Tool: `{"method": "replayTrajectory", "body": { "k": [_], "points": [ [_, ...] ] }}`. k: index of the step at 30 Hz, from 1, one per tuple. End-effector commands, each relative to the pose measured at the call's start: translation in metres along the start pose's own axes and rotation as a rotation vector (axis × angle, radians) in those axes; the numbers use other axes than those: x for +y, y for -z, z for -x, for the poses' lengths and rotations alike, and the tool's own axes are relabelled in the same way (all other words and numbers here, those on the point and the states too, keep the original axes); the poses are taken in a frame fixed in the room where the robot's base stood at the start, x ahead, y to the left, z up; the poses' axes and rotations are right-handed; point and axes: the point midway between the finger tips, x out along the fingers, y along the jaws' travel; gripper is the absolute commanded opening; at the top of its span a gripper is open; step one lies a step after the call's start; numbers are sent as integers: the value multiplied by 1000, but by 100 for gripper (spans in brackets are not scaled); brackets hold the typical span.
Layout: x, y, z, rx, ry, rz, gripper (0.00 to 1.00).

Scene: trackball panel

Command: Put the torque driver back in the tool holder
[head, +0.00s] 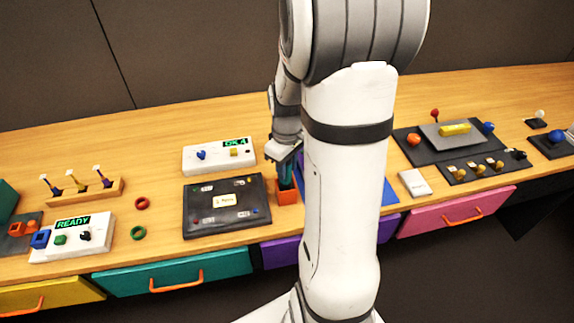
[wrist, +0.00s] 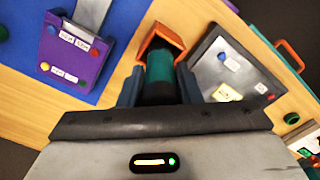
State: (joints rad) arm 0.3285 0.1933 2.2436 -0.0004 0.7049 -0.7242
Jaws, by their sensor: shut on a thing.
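The torque driver (wrist: 159,74) has a teal-green handle with a dark end. My gripper (wrist: 158,92) is shut on it, with blue-grey fingers on both sides. The orange square tool holder (wrist: 170,35) lies straight beyond the driver in the wrist view, and the driver's far end overlaps its opening. In the head view my gripper (head: 285,165) is right above the orange holder (head: 287,197), with the driver upright between them. The driver's lower end is hidden, so I cannot tell how deep it sits.
A dark panel (head: 227,228) stands close left of the holder. A blue mat (head: 390,193) with a purple box (wrist: 72,55) lies on the other side. My arm hides part of the bench in the head view. Drawers (head: 175,275) line the front edge.

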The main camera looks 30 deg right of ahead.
Motion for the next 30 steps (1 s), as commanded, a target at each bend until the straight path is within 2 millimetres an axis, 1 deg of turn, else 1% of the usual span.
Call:
{"method": "replayTrajectory", "body": {
  "k": [1, 9, 15, 19, 20, 23, 30],
  "points": [
    [0, 0, -2, 0, 0, 0, 32],
    [0, 0, -1, 0, 0, -1, 53],
    [0, 0, -1, 0, 0, -1, 53],
    [1, 0, 6, 1, -1, -1, 53],
    [1, 0, 9, 3, -2, -1, 53],
    [1, 0, 26, 4, -4, -2, 53],
    [1, 0, 79, 5, -4, -2, 53]
  ]
}}
